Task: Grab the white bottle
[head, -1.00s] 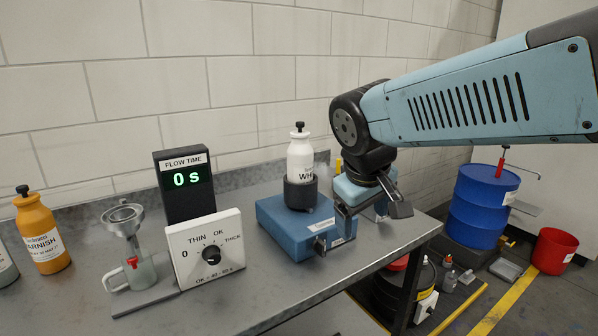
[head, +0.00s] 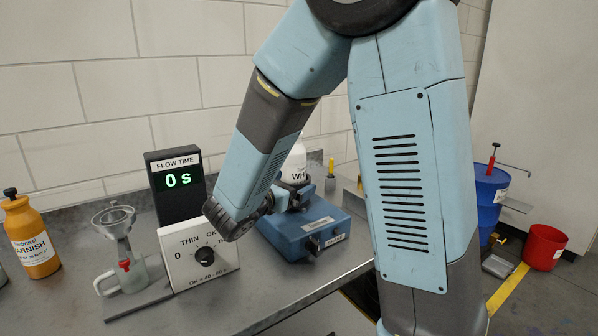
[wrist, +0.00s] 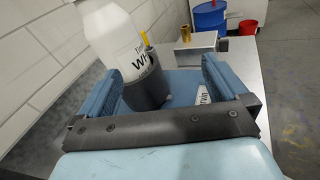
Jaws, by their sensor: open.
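The white bottle (head: 296,163) stands in a dark cup-shaped holder on a blue device (head: 312,240) on the bench. My forearm partly hides it in the head view. In the wrist view the bottle (wrist: 108,35) rises from the dark holder (wrist: 148,92), tilted in the picture, with part of its lettering showing. My gripper (wrist: 160,70) is open, its two blue fingers apart. The holder and bottle show between and beyond the fingers, nearer the left finger. I cannot tell whether a finger touches the holder. In the head view my gripper (head: 297,193) is low, at the holder's height.
Left of the device stand a white dial box (head: 197,255), a black flow-time display (head: 178,188) reading 0 s and a cup stand (head: 130,255). An orange varnish bottle (head: 33,240) is at far left. A blue drum (head: 487,195) and red bucket (head: 544,247) are on the floor.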

